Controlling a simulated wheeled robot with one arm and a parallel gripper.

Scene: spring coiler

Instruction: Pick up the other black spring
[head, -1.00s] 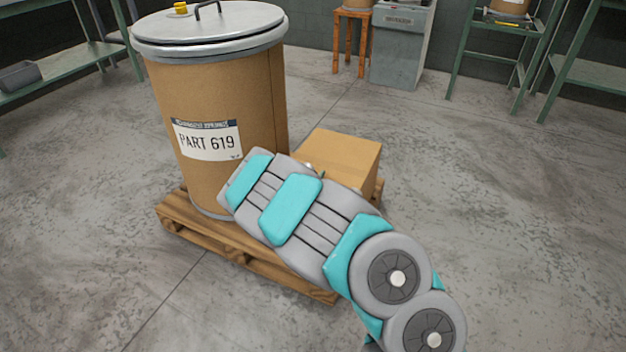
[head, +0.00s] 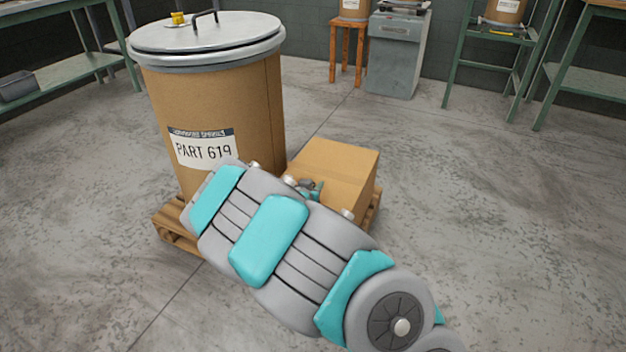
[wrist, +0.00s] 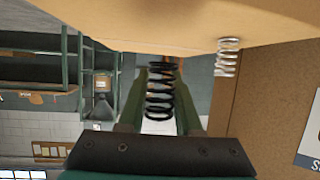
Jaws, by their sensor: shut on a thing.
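In the wrist view a black spring (wrist: 160,103) is between the two green fingers of my gripper (wrist: 161,78), which is shut on it. The spring's coils show clearly and it lies along the fingers. The cardboard box (wrist: 130,18) fills the top of the wrist view, close to the fingertips; I cannot tell whether the spring touches it. In the head view the same box (head: 345,165) stands behind my arm, which hides most of my gripper and the spring. No second black spring shows.
A silver spring (wrist: 228,57) is against the box, right of my gripper in the wrist view. A large lidded drum (head: 225,105), marked PART 619, stands beside the box on a wooden pallet (head: 170,232). The floor to the right is clear.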

